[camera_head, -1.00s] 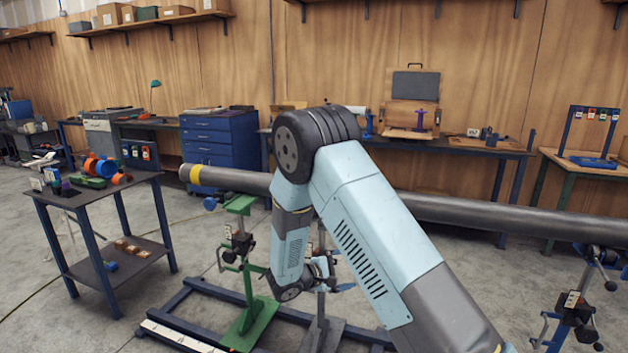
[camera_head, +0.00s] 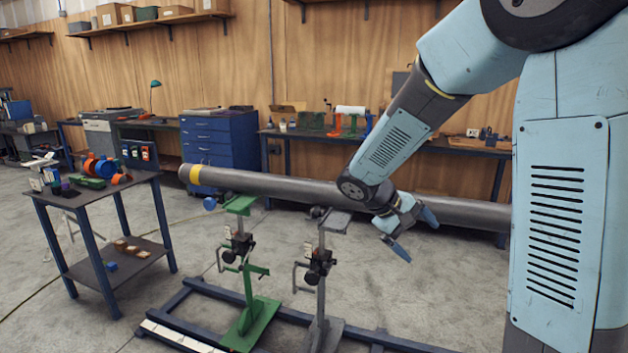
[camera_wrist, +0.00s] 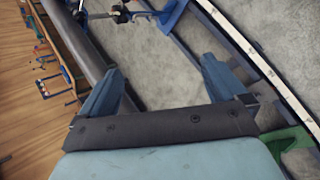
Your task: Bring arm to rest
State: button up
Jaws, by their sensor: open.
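My arm rises at the right of the head view, folded high, with its forearm reaching down to the left. My gripper (camera_head: 416,234) hangs at its end, in front of the pipe in the picture. Its two blue fingers are spread with nothing between them. In the wrist view my gripper (camera_wrist: 160,85) also shows open and empty above the floor. The long grey pipe (camera_head: 270,184) with a yellow band lies level across the head view. Part of it is hidden behind my arm. The pipe also shows in the wrist view (camera_wrist: 78,42), left of the fingers.
A green stand (camera_head: 246,270) and a grey stand (camera_head: 322,270) are under the pipe on a dark blue floor frame (camera_head: 185,295). A small table (camera_head: 140,178) with parts stands at left. A blue drawer cabinet (camera_head: 240,140) and workbenches line the wall. Floor between table and stands is open.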

jog(key=s+r+m+t+y, duration=0.2)
jog(key=s+r+y, duration=0.2)
jog(key=s, duration=0.6)
jog(key=s+r+m+t+y, duration=0.2)
jog(key=s+r+y, duration=0.2)
jog(key=s+r, duration=0.3)
jog(key=shift+s+r+m+t+y, duration=0.3)
jog(key=shift+s+r+m+t, duration=0.1)
jog(key=shift+s, duration=1.5)
